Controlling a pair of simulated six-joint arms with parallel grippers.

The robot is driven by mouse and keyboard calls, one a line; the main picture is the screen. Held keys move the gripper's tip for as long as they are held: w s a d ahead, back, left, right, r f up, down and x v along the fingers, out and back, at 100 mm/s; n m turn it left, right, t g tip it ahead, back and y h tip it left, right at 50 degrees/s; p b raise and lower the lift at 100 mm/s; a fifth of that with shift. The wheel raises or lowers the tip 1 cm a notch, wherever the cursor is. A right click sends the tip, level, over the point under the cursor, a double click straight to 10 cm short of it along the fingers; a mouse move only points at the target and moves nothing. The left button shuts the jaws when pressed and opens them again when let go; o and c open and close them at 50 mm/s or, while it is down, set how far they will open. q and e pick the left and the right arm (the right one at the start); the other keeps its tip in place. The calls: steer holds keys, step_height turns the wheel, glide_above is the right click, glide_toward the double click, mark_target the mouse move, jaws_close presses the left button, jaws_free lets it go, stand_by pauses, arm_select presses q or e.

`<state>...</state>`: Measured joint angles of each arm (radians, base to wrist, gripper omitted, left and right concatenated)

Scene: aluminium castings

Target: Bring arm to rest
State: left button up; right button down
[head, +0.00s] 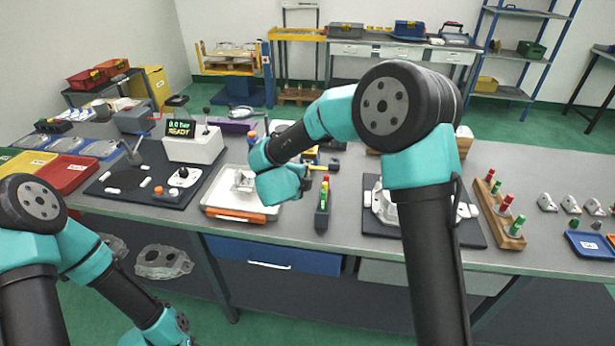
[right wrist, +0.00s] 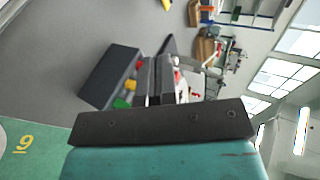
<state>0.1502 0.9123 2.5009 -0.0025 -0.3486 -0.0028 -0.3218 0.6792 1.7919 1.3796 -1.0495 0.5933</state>
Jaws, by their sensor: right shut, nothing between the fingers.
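My right arm reaches up from the bottom right of the head view and bends at the elbow. Its teal wrist hangs over the bench beside the white and orange tray (head: 225,214). In the right wrist view, my right gripper (right wrist: 157,75) has its dark fingers together with nothing between them. In the head view the fingers are mostly hidden by the wrist. My left arm shows at the bottom left, hanging in front of the bench. Its gripper is out of frame.
A dark holder with coloured pieces (head: 322,214) stands just right of my right wrist. A dark board with a casting (head: 455,233) and a wooden peg rack (head: 487,205) lie further right. A display box (head: 194,148) stands left.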

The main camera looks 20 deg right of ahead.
steer(key=shift+s+a+r, duration=0.25)
steer(key=shift+s, duration=0.1)
